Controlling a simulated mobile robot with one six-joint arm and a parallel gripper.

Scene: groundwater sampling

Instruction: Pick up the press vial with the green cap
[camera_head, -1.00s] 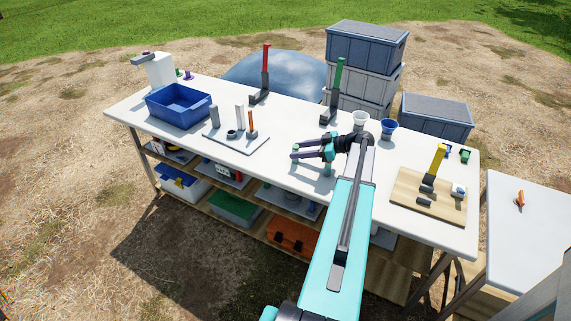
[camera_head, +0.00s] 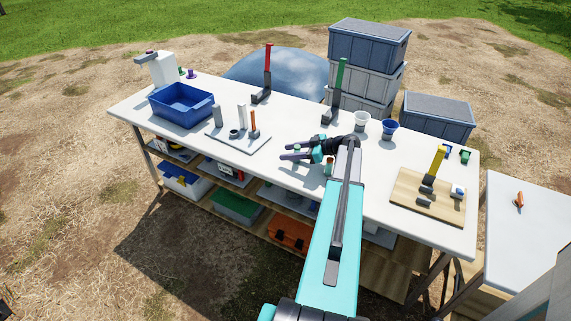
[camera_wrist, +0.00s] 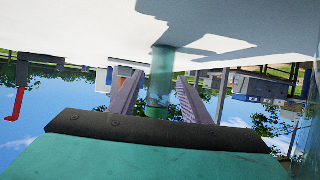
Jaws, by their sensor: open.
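The press vial with the green cap (camera_wrist: 161,75) stands upright on the white table, which shows upside down in the wrist view. Its clear greenish body is at the table and its green cap (camera_wrist: 157,111) lies between my two fingers. My gripper (camera_wrist: 160,77) is open, one finger on each side of the vial, with a visible gap on the right; contact on the left is hard to judge. In the head view my gripper (camera_head: 283,152) points left, low over the table, and the small green cap (camera_head: 297,148) shows at its fingers; the vial's body is mostly hidden there.
A small reddish-topped item (camera_head: 329,164) is close beside my gripper. A grey tray (camera_head: 262,147) with upright parts and a blue bin (camera_head: 181,104) stand left. White and blue cups (camera_head: 389,129) are behind right. A wooden board (camera_head: 402,199) with a yellow-handled press is at right.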

